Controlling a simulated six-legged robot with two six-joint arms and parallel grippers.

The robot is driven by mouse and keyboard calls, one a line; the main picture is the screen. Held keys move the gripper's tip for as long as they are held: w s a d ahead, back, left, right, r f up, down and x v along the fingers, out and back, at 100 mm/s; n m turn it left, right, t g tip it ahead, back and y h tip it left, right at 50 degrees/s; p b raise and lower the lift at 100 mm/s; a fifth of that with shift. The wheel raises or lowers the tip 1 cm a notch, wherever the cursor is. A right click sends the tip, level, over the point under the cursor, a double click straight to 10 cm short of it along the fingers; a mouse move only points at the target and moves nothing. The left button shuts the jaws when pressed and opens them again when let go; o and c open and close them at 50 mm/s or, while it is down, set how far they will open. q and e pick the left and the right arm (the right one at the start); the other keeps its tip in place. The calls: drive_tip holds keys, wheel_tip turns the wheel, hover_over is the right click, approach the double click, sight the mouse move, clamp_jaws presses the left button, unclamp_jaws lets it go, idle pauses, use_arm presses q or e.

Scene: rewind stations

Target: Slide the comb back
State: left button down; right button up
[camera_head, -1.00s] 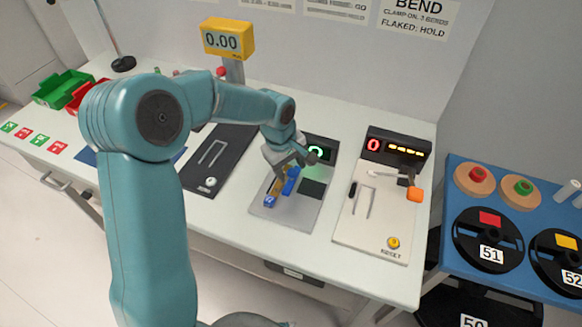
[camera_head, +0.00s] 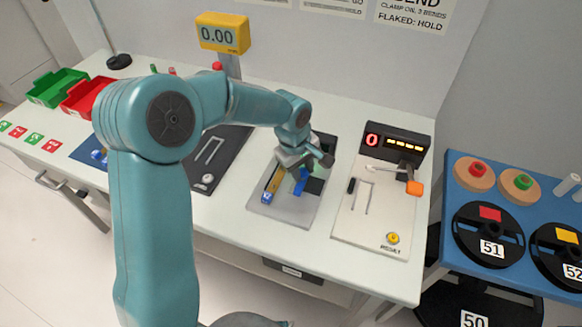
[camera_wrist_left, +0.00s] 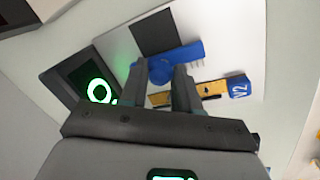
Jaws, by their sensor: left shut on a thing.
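The blue comb (camera_wrist_left: 185,58), with short teeth at one end, lies over the grey plate in the left wrist view. It also shows as a small blue piece (camera_head: 301,182) below my gripper in the head view. My left gripper (camera_wrist_left: 160,80) is shut on the comb's blue round knob; its fingers hide part of the comb. In the head view my left gripper (camera_head: 303,167) is over the middle station. A yellow strip (camera_wrist_left: 205,88) with a blue V2 block (camera_wrist_left: 238,87) lies beside the comb. My right gripper is not in view.
The middle station's plate (camera_head: 277,212) has a dark square and a lit green ring display (camera_wrist_left: 99,90). To the right stands a pale station (camera_head: 370,235) with an orange-tipped lever (camera_head: 414,188). A dark station (camera_head: 228,148) is to the left.

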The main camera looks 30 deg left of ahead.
use_arm(q)
drive_tip(key=shift+w+d, duration=0.1)
drive_tip(key=shift+d, duration=0.1)
drive_tip(key=shift+a+r, duration=0.1)
drive_tip(key=c, duration=1.2)
unclamp_jaws()
drive_tip(key=o, duration=0.4)
drive_tip(key=shift+d, duration=0.3)
drive_tip(key=shift+a, duration=0.2)
drive_tip(key=shift+r, duration=0.15)
drive_tip(key=s+r, duration=0.1)
drive_tip(key=r, duration=0.4)
drive_tip(key=s+r, duration=0.1)
drive_tip(key=r, duration=0.4)
drive_tip(key=s+a+r, duration=0.1)
drive_tip(key=r, duration=0.4)
drive_tip(key=shift+r, duration=0.4)
